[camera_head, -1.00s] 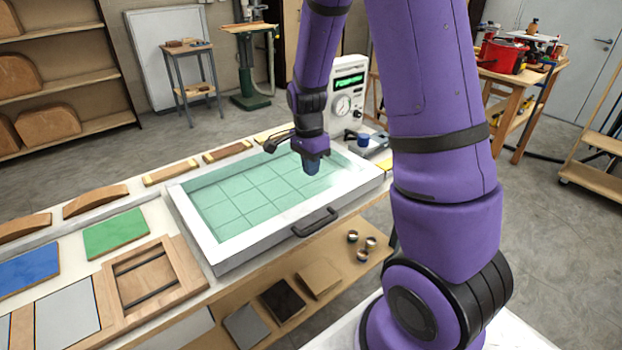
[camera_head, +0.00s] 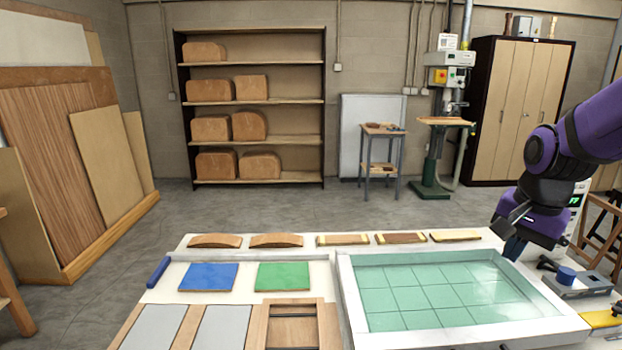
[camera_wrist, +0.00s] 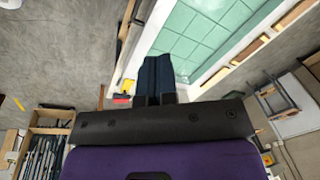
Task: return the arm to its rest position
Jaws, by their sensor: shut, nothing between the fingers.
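My gripper (camera_head: 514,249) hangs at the right end of the bench in the head view, near the back right corner of the white-framed press with the green gridded top (camera_head: 425,297). My purple arm comes in from the right edge. In the wrist view my gripper's dark blue fingers (camera_wrist: 156,75) are together with nothing between them. The press's green top (camera_wrist: 205,35) shows past them at the upper right. The fingertips are small in the head view.
A blue panel (camera_head: 209,277) and a green panel (camera_head: 283,276) lie left of the press. Curved wooden pieces (camera_head: 276,240) line the bench's back edge. A blue-topped device (camera_head: 575,283) stands close to my gripper at right. Open floor lies behind the bench.

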